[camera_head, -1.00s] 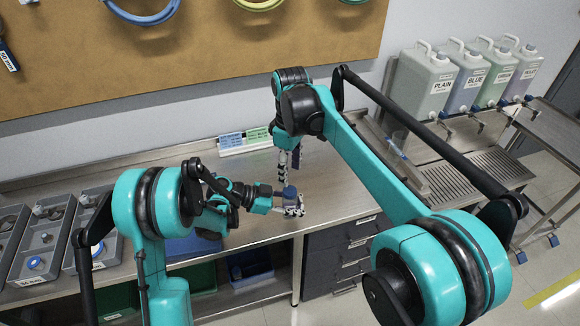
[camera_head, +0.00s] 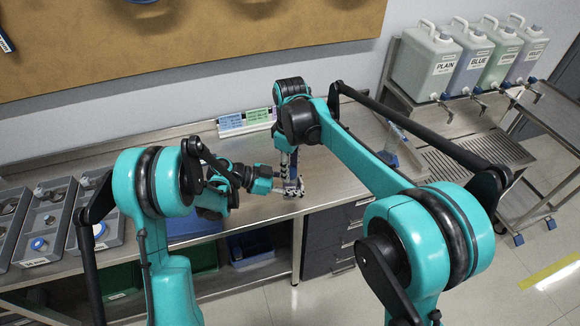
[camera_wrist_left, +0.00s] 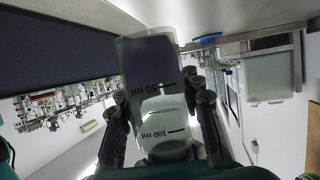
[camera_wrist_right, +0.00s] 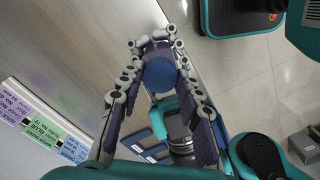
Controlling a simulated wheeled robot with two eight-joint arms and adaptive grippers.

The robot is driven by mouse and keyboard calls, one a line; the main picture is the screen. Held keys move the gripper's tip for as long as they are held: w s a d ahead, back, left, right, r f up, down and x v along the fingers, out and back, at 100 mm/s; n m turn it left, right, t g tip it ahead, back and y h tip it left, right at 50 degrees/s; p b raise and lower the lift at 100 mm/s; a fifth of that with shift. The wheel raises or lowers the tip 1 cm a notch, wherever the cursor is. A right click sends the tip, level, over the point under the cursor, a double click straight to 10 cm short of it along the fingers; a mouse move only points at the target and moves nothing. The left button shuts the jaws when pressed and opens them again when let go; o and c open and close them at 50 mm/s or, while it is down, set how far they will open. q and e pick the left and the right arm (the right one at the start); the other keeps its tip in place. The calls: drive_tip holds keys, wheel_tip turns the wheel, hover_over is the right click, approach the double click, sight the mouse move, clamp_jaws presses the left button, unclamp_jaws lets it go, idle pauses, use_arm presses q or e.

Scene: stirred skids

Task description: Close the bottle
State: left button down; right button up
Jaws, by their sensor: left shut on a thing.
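The bottle is clear with a purple liquid and 50 ml and 100 ml marks; it fills the middle of the left wrist view (camera_wrist_left: 155,75). My left gripper (camera_wrist_left: 156,88) is shut on it, one finger on each side. In the head view the left gripper (camera_head: 290,190) is near the bench's front edge. My right gripper (camera_head: 289,176) points down directly above it. In the right wrist view a round blue cap (camera_wrist_right: 160,75) lies between the right gripper's fingers (camera_wrist_right: 164,45). Whether they grip it, and whether it sits on the bottle's neck, cannot be told.
The steel bench (camera_head: 258,208) is clear around the grippers. Grey part trays (camera_head: 42,225) stand at left, and blue and green label cards (camera_head: 245,121) at the back. Large jugs (camera_head: 425,66) stand on the right-hand rack. Drawers and bins are below the front edge.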

clamp_jaws()
drive_tip(key=m, duration=0.5)
drive_tip(key=o, duration=0.9)
unclamp_jaws()
drive_tip(key=shift+c, duration=0.2)
drive_tip(key=shift+r, duration=2.3)
drive_tip(key=shift+c, duration=0.4)
wheel_tip(320, 180, up, 4)
drive_tip(key=shift+f+n, duration=0.25)
drive_tip(key=shift+n, duration=0.05)
